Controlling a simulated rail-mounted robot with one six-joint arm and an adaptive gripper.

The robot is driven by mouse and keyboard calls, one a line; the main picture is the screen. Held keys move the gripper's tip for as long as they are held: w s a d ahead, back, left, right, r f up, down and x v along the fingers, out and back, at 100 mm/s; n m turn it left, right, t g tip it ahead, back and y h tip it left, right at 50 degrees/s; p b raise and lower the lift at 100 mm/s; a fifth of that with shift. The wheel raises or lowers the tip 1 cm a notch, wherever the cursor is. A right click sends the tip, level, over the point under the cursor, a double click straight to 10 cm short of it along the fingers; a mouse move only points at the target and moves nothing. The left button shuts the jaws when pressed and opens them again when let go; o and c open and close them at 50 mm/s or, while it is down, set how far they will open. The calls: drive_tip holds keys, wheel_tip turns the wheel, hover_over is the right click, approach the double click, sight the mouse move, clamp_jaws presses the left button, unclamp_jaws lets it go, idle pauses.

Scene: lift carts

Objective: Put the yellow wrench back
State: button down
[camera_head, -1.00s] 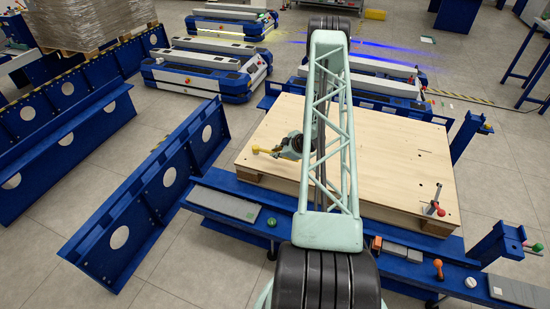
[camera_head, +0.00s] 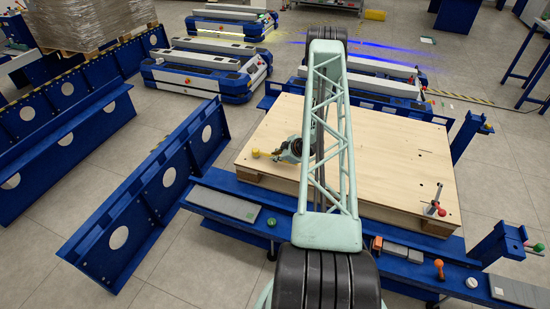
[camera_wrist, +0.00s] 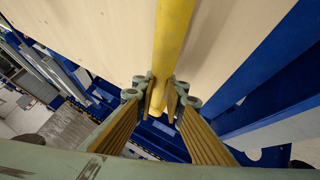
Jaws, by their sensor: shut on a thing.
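The yellow wrench shows in the head view as a small yellow end (camera_head: 256,153) beside my gripper, over the left part of the wooden board. In the wrist view its long yellow shaft (camera_wrist: 174,40) runs from the top edge down between the fingertips. My gripper (camera_wrist: 163,97) is shut on this shaft, with a pad on each side. In the head view my gripper (camera_head: 278,155) is small and partly behind my arm. The wrench's far end is out of the wrist view, and its exact height above the board is hard to tell.
The wooden board (camera_head: 390,140) lies on a blue frame. A blue bench rail (camera_head: 285,207) runs along its front, with a grey plate (camera_head: 229,204), a green knob and an orange-handled tool (camera_head: 438,268). A red-handled tool (camera_head: 436,206) stands on the board's right corner. Blue beams (camera_head: 150,195) stand left.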

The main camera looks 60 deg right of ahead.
drive_tip(key=shift+f, duration=0.1)
idle(0.3)
drive_tip(key=c, duration=3.1)
unclamp_jaws()
drive_tip(key=shift+f, duration=0.1)
drive_tip(key=shift+c, duration=0.2)
drive_tip(key=o, duration=0.5)
drive_tip(key=shift+c, duration=0.2)
drive_tip(key=shift+r, duration=0.2)
drive_tip(key=p+v, duration=0.1)
drive_tip(key=v, duration=1.1)
